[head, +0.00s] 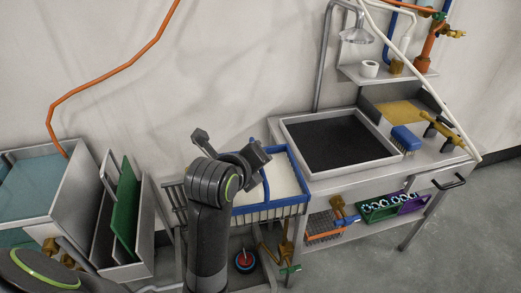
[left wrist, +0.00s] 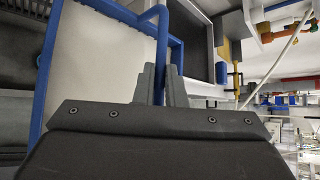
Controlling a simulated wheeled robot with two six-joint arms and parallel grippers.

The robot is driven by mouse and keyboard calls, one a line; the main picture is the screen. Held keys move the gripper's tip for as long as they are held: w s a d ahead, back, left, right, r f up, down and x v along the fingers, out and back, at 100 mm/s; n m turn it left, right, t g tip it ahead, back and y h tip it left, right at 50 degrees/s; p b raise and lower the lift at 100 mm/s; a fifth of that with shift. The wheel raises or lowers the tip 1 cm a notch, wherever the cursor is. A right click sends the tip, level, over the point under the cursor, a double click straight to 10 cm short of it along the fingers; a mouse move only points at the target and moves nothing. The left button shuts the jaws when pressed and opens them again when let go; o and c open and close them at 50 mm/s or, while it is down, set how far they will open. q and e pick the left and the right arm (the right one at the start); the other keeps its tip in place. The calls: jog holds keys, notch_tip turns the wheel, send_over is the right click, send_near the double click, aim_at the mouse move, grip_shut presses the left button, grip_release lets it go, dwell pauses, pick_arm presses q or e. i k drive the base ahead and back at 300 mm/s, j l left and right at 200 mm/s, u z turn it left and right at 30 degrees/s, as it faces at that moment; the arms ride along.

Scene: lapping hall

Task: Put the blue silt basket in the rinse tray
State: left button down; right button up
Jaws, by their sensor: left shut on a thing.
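The blue silt basket (head: 270,213) has a slatted blue rim, a pale inside and an upright blue handle; it is left of the wash bench. In the left wrist view its handle (left wrist: 162,45) runs between the fingers of my left gripper (left wrist: 163,85), which is shut on it. In the head view this gripper (head: 256,157) is over the basket's back part, and the arm covers its left side. The tray under the shower head, apparently the rinse tray (head: 290,132), has a steel rim and dark floor, right of the basket. My right gripper is not in view.
A blue brush (head: 406,139) and a brass-coloured tap (head: 440,130) are right of the tray. A shower head (head: 356,35) hangs behind it. A green board (head: 125,208) and a teal-filled tank (head: 58,195) stand at left. The tray's floor is bare.

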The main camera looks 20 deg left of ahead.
aim_at(331, 137)
jog(key=i+l+u, duration=0.1)
jog(key=u, duration=0.55)
jog(key=i+l+u, duration=0.15)
jog(key=l+u, duration=0.2)
jog(key=l, duration=0.45)
jog(key=i+l+u, duration=0.1)
jog(key=l+u, duration=0.2)
jog(key=l, duration=1.5)
jog(key=i+l+u, duration=0.1)
jog(key=l, duration=0.95)
